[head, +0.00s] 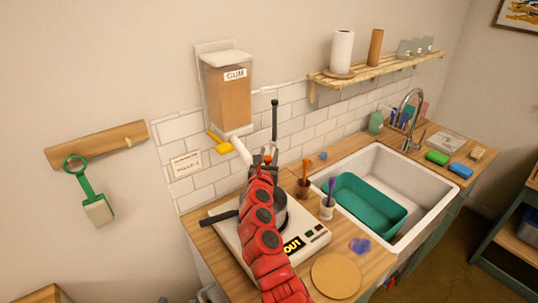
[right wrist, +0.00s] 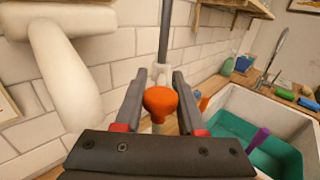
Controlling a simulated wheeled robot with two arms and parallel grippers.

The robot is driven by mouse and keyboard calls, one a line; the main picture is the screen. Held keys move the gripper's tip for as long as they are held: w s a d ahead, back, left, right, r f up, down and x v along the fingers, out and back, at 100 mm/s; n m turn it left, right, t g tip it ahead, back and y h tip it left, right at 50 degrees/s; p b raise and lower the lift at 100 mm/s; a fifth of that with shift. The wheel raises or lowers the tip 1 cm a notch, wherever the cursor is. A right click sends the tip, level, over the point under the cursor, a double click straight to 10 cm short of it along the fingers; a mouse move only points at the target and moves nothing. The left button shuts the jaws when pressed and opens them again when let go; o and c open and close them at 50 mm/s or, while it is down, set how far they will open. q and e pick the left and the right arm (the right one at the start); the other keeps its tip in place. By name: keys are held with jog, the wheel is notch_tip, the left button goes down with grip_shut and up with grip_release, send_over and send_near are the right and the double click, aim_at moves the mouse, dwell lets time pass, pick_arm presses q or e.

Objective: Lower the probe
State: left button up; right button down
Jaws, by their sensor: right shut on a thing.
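A dark upright rod (head: 274,118) rises behind the hotplate (head: 228,232). It also shows in the right wrist view (right wrist: 166,30), with a pale fitting on it. My right gripper (head: 265,163) is at the rod, above the hotplate, and shut on an orange knob (right wrist: 160,102) in front of that fitting. The probe's tip cannot be made out. My left gripper is not in view.
A gum dispenser (head: 228,95) with a pale spout hangs left of the rod. Two small cups with coloured tools, one white (head: 327,209), stand right of the hotplate. A sink (head: 425,215) holds a green basin (head: 368,205). A round board (head: 335,276) lies in front.

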notch_tip(320, 180, down, 4)
jog(key=b, duration=0.2)
jog(key=shift+f+b, duration=0.2)
jog(key=shift+b, duration=0.2)
jog(key=c, duration=0.8)
grip_release()
jog(key=shift+f, duration=0.1)
jog(key=shift+o, duration=0.2)
jog(key=shift+s, duration=0.1)
jog(key=s+a+b, duration=0.2)
jog(key=s, duration=1.5)
jog(key=shift+a, duration=0.4)
